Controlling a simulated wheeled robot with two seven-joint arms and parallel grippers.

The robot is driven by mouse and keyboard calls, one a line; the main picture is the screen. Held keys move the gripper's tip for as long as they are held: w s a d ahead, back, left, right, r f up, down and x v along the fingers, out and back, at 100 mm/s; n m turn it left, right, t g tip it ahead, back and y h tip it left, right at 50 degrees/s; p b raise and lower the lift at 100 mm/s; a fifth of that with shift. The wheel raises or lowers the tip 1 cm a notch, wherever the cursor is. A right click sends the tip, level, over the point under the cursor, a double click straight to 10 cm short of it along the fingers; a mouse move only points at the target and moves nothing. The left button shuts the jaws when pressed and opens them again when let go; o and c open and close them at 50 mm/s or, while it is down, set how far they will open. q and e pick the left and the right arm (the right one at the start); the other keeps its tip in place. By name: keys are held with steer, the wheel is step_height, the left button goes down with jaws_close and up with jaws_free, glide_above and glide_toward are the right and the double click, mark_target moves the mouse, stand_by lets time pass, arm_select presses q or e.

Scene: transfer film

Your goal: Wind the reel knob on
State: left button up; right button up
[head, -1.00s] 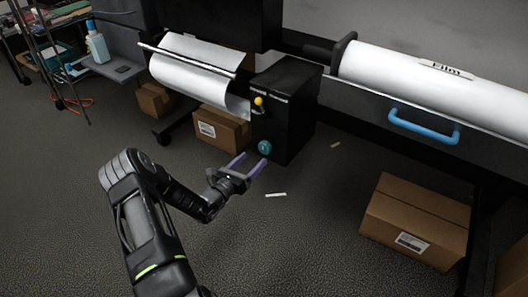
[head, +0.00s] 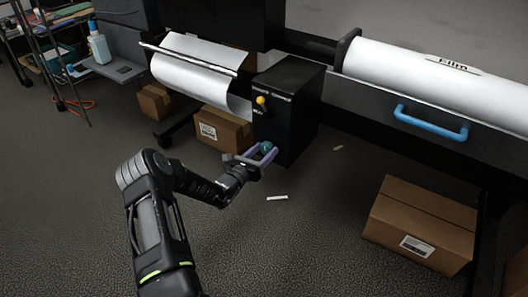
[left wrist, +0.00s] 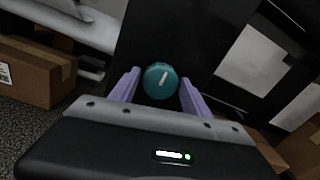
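The teal reel knob (head: 266,147) sits low on the front face of the black control box (head: 288,112). In the left wrist view the knob (left wrist: 160,81) is round with a pale pointer line tilted slightly right of upright. My left gripper (head: 262,154) is open, with its purple fingers on either side of the knob. In the left wrist view the left gripper's fingers (left wrist: 159,88) show a gap to the knob on both sides. A yellow-tipped lever (head: 261,100) is above the knob on the box. My right gripper is in neither view.
A white film sheet (head: 190,70) hangs on the machine left of the box. A large film roll (head: 420,70) and a blue handle (head: 431,121) are to the right. Cardboard boxes stand on the floor below, one at right (head: 420,225). Small paper scraps (head: 277,198) lie on the floor.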

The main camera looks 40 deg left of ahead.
arm_select(q)
steer(key=c, duration=1)
steer(key=shift+m, duration=0.4)
steer(key=m+p, duration=0.2)
steer(key=m, duration=0.1)
steer(key=shift+r, duration=0.1)
steer(key=m+p, duration=0.2)
steer(key=m, duration=0.2)
steer(key=shift+m, duration=0.4)
steer(key=m+p, duration=0.1)
steer(key=m, duration=0.3)
steer(key=shift+f+m+p, duration=0.2)
steer(key=shift+m+p, duration=0.15)
steer(key=shift+m, duration=1.85)
